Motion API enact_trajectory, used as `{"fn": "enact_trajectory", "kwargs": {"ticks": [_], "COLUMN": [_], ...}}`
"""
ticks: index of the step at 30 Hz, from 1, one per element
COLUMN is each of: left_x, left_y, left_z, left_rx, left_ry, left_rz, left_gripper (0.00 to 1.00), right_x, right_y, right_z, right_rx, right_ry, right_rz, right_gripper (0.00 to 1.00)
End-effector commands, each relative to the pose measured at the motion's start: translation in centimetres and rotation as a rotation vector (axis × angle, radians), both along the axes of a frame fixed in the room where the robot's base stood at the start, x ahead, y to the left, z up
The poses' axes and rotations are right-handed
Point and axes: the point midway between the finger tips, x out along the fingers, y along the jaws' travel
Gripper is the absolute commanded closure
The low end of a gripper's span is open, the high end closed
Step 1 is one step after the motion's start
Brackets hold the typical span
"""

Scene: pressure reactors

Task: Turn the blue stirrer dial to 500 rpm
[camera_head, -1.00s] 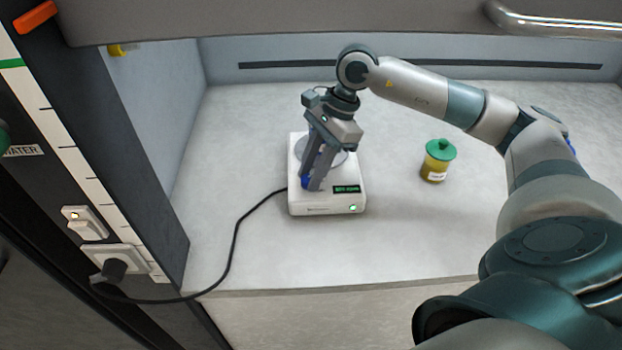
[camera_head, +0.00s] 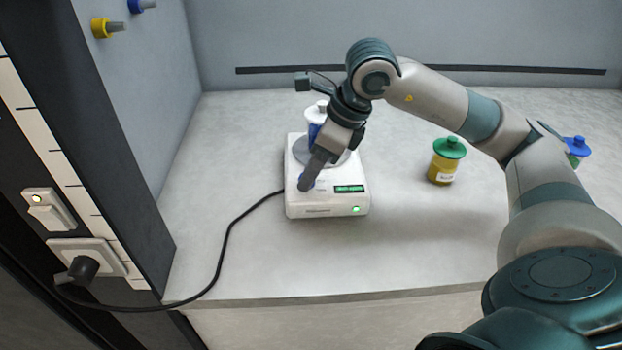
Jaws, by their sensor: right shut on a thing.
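The white stirrer (camera_head: 327,209) stands on the bench with a green-lit display (camera_head: 349,188) on its front right; its digits are too small to read. My right gripper (camera_head: 306,184) reaches down to the front left of the stirrer and is shut on the blue stirrer dial (camera_head: 301,178). The fingers cover most of the dial, so only a bit of blue shows and its pointer is hidden. A vessel with a white top and blue contents (camera_head: 315,115) stands at the plate, partly behind my gripper. My left gripper is not in view.
A yellow jar with a green lid (camera_head: 446,162) stands to the right. A blue-capped container (camera_head: 577,148) shows behind my right arm. A black cable (camera_head: 226,245) runs from the stirrer to a wall socket (camera_head: 88,262). The bench front is otherwise clear.

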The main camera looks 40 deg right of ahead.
Motion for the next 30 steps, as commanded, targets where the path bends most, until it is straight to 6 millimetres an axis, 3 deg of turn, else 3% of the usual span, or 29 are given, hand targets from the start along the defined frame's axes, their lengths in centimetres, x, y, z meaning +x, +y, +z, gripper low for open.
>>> {"fn": "enact_trajectory", "kwargs": {"ticks": [6, 15, 30], "left_x": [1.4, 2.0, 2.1], "left_y": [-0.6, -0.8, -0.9], "left_z": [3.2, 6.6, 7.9], "left_rx": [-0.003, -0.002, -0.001], "left_ry": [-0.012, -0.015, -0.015], "left_rz": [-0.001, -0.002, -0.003], "left_gripper": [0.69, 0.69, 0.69], "right_x": [0.0, -0.1, -0.2], "right_y": [0.3, 0.5, 0.6], "right_z": [-0.2, 0.0, 0.1], "right_rx": [0.000, 0.001, 0.002], "right_ry": [-0.006, -0.004, -0.001], "right_rz": [-0.203, -0.483, -0.762], "right_gripper": [0.96, 0.96, 0.96]}}
